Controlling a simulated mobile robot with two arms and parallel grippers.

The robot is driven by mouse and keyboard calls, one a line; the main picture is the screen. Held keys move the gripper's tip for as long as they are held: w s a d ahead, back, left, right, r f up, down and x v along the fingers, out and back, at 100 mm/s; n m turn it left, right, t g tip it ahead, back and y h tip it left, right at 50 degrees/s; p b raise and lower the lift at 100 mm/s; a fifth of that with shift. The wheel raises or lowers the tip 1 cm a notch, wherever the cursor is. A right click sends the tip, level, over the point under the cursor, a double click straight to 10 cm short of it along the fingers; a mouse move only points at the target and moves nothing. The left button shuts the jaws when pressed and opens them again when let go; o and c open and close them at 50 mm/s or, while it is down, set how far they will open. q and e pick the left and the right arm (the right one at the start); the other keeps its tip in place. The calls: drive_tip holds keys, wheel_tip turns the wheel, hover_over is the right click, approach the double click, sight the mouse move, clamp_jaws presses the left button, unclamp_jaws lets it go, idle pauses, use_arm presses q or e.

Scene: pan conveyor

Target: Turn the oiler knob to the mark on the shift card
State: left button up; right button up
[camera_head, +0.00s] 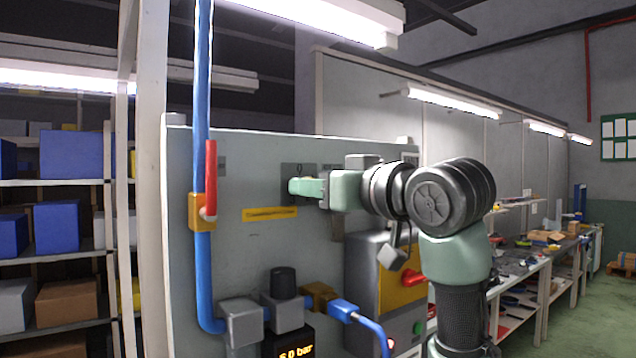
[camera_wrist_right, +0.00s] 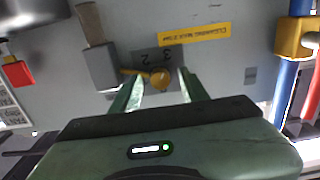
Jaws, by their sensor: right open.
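The oiler knob (camera_wrist_right: 160,78) is a small brass-coloured knob on a dark plate with upside-down numerals 2 and 3 in the right wrist view. A brass arm extends from it to the left there. My right gripper (camera_wrist_right: 158,84) is open, one finger on each side of the knob; I cannot tell whether they touch it. In the head view my right gripper (camera_head: 300,186) is in front of the dark dial plate (camera_head: 298,168) and hides the knob. A printed white sheet (camera_wrist_right: 10,108) is cut off at the wrist view's left edge; I cannot tell whether it is the shift card.
A yellow label (camera_head: 270,214) is on the grey panel (camera_head: 245,160) below the dial. A blue pipe (camera_head: 202,110) with a red lever (camera_head: 210,178) runs up the left. A grey box with a red knob (camera_head: 414,277) stands under my arm. A pressure display (camera_head: 295,351) is low.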

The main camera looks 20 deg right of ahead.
clamp_jaws()
drive_tip(key=shift+d+n+p, duration=0.1)
drive_tip(key=shift+n+p, duration=2.75)
drive_tip(key=shift+n, duration=4.05)
